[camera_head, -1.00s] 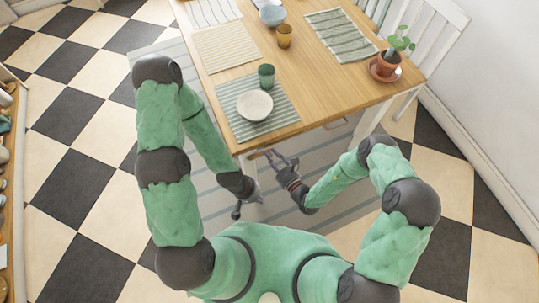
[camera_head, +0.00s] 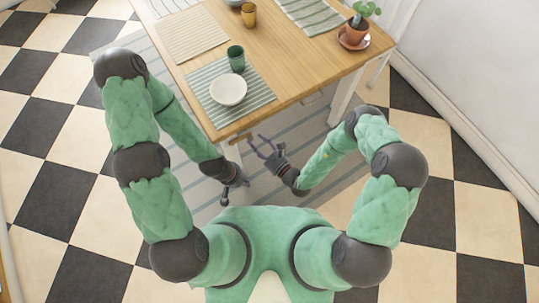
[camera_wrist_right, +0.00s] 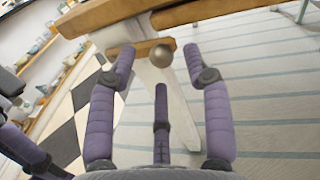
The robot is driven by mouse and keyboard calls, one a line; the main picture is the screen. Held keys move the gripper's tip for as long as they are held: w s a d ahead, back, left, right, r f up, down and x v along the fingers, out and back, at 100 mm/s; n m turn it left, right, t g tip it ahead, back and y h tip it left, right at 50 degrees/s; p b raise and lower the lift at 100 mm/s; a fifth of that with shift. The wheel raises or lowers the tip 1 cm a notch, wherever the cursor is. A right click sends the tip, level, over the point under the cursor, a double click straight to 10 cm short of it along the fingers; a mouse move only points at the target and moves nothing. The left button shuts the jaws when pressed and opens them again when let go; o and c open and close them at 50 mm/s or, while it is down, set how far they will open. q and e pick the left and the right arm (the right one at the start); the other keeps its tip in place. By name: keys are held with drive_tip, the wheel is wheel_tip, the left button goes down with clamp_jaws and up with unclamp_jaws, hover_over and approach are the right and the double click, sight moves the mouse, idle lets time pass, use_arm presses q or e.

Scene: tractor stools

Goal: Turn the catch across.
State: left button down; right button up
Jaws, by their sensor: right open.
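A wooden catch (camera_wrist_right: 138,48) lies under the table's edge near a corner, with a round grey metal knob (camera_wrist_right: 166,56) at its right end. In the head view the catch (camera_head: 240,138) shows as a small wooden bar below the table's front edge. My right gripper (camera_wrist_right: 159,58) is open, with purple fingers apart, one on each side of the knob in the picture; I cannot tell whether they touch it. In the head view it is my right gripper (camera_head: 265,146), just right of the catch. My left gripper (camera_head: 235,192) hangs low by the table leg; its fingers are too small to read.
The wooden table (camera_head: 290,70) holds a white plate (camera_head: 228,91), a green cup (camera_head: 236,58), an amber cup (camera_head: 249,14) and a potted plant (camera_head: 356,32). A pale table leg (camera_wrist_right: 165,95) stands behind the catch. A striped rug (camera_head: 290,190) lies below.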

drive_tip(key=v, duration=0.9)
drive_tip(key=shift+s, duration=0.1)
idle(0.4)
drive_tip(key=s+a+n+g+y, duration=0.3)
drive_tip(key=s+a+n+g, duration=0.2)
drive_tip(key=s+n+g, duration=0.35)
drive_tip(key=s+d+f+n+g+h, duration=0.2)
drive_tip(key=s+d+n+g+h, duration=0.25)
drive_tip(key=s+g, duration=0.35)
drive_tip(key=d+f+n+h, duration=0.3)
drive_tip(key=d+n+h, duration=0.2)
drive_tip(key=d, duration=0.2)
drive_tip(key=w+d+r+n+t+h, duration=0.1)
drive_tip(key=w+n+t, duration=0.3)
drive_tip(key=w, duration=0.5)
drive_tip(key=shift+d+r+h, duration=0.3)
drive_tip(key=shift+d+h, duration=0.15)
drive_tip(key=shift+d, duration=0.4)
drive_tip(key=shift+t, duration=0.25)
